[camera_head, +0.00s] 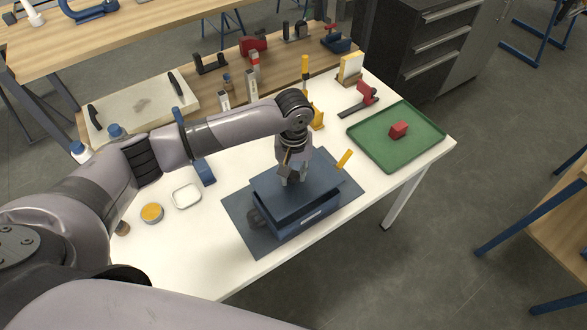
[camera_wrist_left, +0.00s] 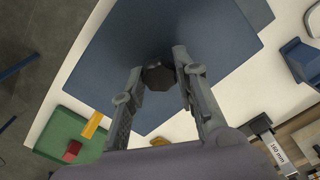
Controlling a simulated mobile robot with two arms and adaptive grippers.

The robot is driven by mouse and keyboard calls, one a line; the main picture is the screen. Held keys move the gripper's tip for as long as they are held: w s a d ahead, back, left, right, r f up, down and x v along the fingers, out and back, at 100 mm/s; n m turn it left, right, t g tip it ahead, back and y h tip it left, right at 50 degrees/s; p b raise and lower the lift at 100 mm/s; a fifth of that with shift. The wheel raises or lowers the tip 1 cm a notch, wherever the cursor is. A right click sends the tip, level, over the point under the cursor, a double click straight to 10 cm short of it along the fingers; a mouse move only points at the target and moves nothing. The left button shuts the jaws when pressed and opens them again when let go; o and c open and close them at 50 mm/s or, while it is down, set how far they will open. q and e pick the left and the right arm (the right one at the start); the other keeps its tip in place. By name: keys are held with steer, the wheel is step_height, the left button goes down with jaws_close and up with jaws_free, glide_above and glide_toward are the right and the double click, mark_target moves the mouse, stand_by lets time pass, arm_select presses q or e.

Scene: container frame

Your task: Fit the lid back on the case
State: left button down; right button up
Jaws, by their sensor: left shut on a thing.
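In the left wrist view the lid (camera_wrist_left: 200,35) fills most of the upper middle and hides the case. My right gripper is not in view.
A yellow piece (camera_head: 344,159) sits at the mat's right edge. A green tray (camera_head: 420,149) with a red block (camera_head: 398,130) stands at right. A round tin (camera_head: 152,213), a pale dish (camera_head: 186,196) and a blue block (camera_head: 204,172) lie left. Clamps and tools crowd the back.

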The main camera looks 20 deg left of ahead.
mark_target(293, 184)
arm_select(q)
steer(key=shift+f, duration=0.45)
steer(key=shift+f+b, duration=0.55)
steer(key=shift+f, duration=1.05)
steer(key=shift+p, duration=0.55)
steer(key=shift+f, duration=0.8)
steer(key=shift+s, duration=0.1)
steer(key=c, duration=1.2)
jaws_free()
steer(key=shift+r, duration=0.1)
